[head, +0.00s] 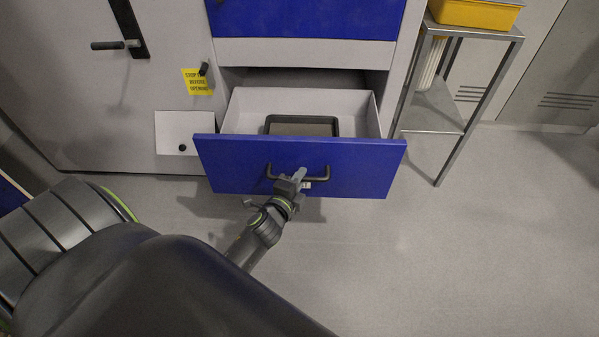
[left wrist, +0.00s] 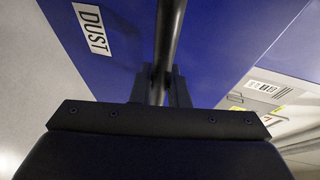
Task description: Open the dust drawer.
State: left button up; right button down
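The dust drawer (head: 225,163) has a blue front and stands pulled out from the grey cabinet in the head view. A dark-rimmed tray (head: 302,118) lies inside it. A black bar handle (head: 323,172) is on the drawer front. My left gripper (head: 299,177) is at the handle. In the left wrist view the handle bar (left wrist: 170,40) passes between the fingers of the left gripper (left wrist: 160,85), which look closed around it. A white DUST label (left wrist: 92,28) shows on the blue front there. My right gripper is in neither view.
A metal side stand (head: 440,110) with a yellow bin (head: 475,12) is right of the drawer. A yellow sign (head: 197,82) and a black lever handle (head: 108,45) are on the cabinet at left. The floor in front and to the right is clear.

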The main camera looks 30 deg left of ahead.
pick_arm(q)
jog(key=o, duration=0.4)
jog(key=shift+o, duration=0.2)
